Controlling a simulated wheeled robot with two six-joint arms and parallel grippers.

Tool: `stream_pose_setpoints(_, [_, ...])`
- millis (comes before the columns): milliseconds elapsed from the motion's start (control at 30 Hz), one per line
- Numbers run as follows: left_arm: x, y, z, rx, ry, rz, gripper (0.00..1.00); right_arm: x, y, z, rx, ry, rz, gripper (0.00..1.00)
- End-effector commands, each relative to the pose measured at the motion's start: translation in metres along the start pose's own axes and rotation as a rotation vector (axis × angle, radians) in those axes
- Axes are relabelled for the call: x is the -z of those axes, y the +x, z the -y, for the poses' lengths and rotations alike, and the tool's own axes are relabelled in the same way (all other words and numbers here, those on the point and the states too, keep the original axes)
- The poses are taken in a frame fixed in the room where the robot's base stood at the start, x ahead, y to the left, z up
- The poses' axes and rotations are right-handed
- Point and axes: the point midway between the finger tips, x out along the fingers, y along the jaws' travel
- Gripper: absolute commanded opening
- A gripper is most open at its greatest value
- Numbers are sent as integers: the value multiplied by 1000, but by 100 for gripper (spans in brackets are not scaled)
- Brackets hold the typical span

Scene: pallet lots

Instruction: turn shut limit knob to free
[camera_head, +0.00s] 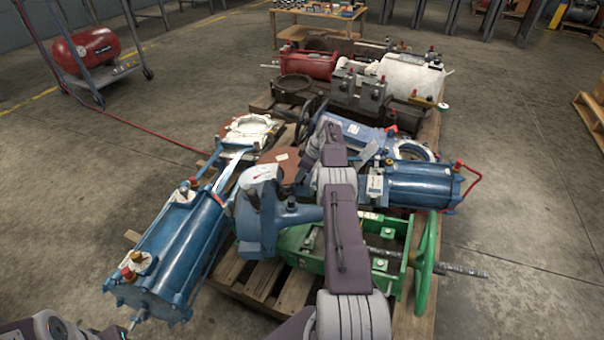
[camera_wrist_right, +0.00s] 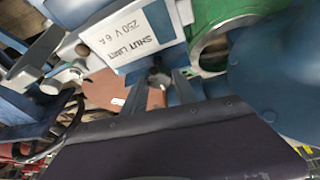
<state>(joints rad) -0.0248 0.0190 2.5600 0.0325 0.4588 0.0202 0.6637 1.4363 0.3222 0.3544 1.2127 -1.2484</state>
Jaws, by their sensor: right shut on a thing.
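In the right wrist view, a grey box carries a white label (camera_wrist_right: 128,32) reading "SHUT LIMIT 250 V 6 A". Just below the label is the small dark shut limit knob (camera_wrist_right: 158,78). My right gripper (camera_wrist_right: 158,84) is shut on this knob, one finger at each side. The fingers hide much of the knob, and I cannot read its setting. In the head view my right gripper (camera_head: 304,160) is at the blue valve assembly in the middle of the pallet; the knob is hidden there.
A blue cylinder actuator (camera_head: 170,255) lies at left and another (camera_head: 420,184) at right. A green frame with a handwheel (camera_head: 427,262) lies below my right arm. A brown disc (camera_head: 284,172) is close by. A red tank cart (camera_head: 85,50) stands far left; floor around is open.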

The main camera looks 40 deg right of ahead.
Motion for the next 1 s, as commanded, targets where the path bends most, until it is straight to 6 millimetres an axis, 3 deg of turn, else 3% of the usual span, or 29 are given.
stream_pose_setpoints(33, [0, 0, 0, 0, 0, 0, 36, 0, 0, 0, -1, 0, 1, 37])
stream_pose_setpoints(100, [0, 0, 0, 0, 0, 0, 36, 0, 0, 0, -1, 0, 1, 54])
stream_pose_setpoints(467, [0, -4, 0, 0, 0, 0, 36, 1, -4, 0, 1, 1, 1, 54])
stream_pose_setpoints(667, [4, -36, -1, 0, 0, 0, 36, 4, -30, 0, 2, 2, 2, 54])
stream_pose_setpoints(800, [6, -57, -1, 0, 0, 0, 36, 3, -58, 0, 0, 2, 1, 54])
stream_pose_setpoints(1000, [8, -72, -1, 0, 0, 0, 36, 2, -84, 0, 0, 2, 1, 54])
